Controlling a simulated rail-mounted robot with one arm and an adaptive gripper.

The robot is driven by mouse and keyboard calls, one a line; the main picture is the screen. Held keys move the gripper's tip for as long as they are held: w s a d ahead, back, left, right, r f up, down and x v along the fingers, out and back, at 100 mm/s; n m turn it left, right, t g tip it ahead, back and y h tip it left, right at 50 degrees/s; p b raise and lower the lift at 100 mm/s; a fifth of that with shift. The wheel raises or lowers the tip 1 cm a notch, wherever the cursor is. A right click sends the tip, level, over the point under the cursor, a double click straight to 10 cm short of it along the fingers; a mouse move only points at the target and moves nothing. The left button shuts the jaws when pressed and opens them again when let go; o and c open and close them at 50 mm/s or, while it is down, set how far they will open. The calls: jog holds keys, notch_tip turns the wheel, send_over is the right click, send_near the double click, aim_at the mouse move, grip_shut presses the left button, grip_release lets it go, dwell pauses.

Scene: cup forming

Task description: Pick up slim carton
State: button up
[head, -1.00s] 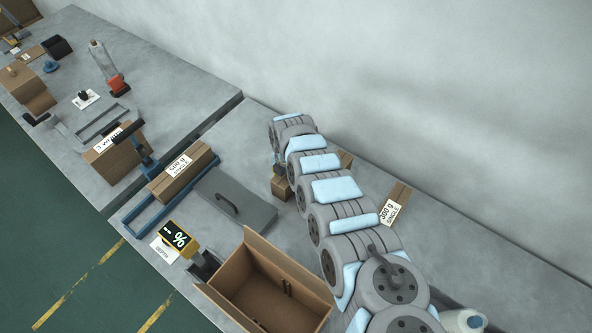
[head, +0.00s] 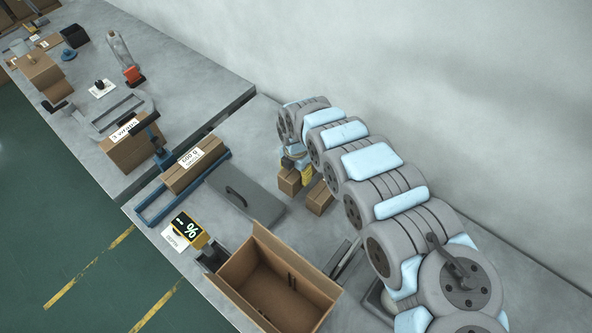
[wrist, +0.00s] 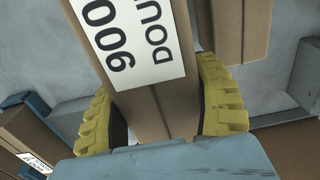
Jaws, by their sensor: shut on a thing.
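A brown carton with a white label reading "900" and "DOU…" (wrist: 155,102) stands upright between my gripper's yellow fingers (wrist: 160,118) in the wrist view. The fingers press on its two sides, so my gripper is shut on it. In the head view this carton (head: 289,181) shows beside my yellow fingers (head: 306,172), low over the grey bench, partly hidden by my arm. I cannot tell whether its base touches the bench. Another brown carton (head: 320,198) stands close by on the right and shows in the wrist view (wrist: 243,30).
An open cardboard box (head: 285,292) is at the front. My arm hides the bench's right part.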

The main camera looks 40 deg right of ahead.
aim_at(294, 181)
jog(key=r, duration=0.1)
jog(key=s+a+r, duration=0.1)
jog(key=r+p, duration=0.1)
jog(key=shift+s+a, duration=0.35)
jog(key=shift+s+a+r+p, duration=0.25)
jog(key=shift+s+a+p, duration=0.4)
jog(key=shift+a+p, duration=0.2)
jog(key=shift+a+r+p, duration=0.1)
jog(key=shift+r+p, duration=0.05)
jog(key=shift+p, duration=0.25)
jog(key=s+a+r+p, duration=0.2)
jog(key=s+a+p, duration=0.2)
jog(key=p, duration=0.4)
jog(key=shift+r, duration=0.1)
